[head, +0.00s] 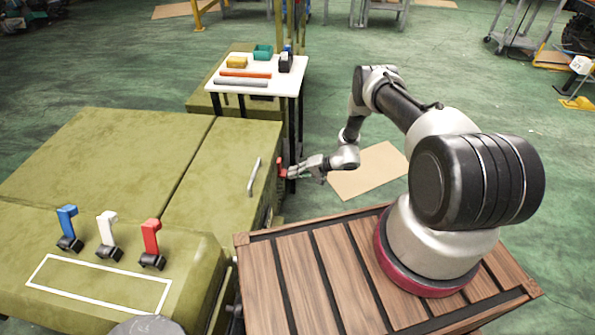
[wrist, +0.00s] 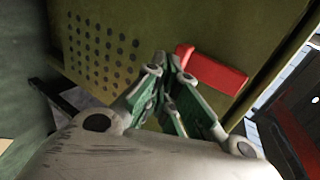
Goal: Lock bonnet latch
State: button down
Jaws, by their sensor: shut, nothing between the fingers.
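The bonnet latch is a red bar (head: 281,166) on the side face of the olive-green chassis, just below the bonnet panel (head: 222,165) with its silver handle. The bonnet panel lies flat. In the wrist view the red latch (wrist: 213,70) is a block lying slightly tilted, to the right of my fingertips. My gripper (head: 290,171) is shut and empty, with its tips close beside the latch; in the wrist view my gripper (wrist: 168,60) points at the green face. I cannot tell whether the tips touch the latch.
A blue lever (head: 68,223), a white lever (head: 107,232) and a red lever (head: 151,238) stand on the near chassis block. A white table (head: 258,92) with small parts stands behind. A perforated patch (wrist: 100,50) is left of my fingers. Open floor lies right of the chassis.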

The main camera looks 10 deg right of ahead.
jog(key=shift+w+a+f, duration=0.1)
jog(key=shift+a+f, duration=0.1)
jog(key=shift+a, duration=0.1)
dwell(0.4)
jog(key=s+d, duration=0.5)
jog(key=d, duration=0.8)
jog(key=shift+s, duration=0.15)
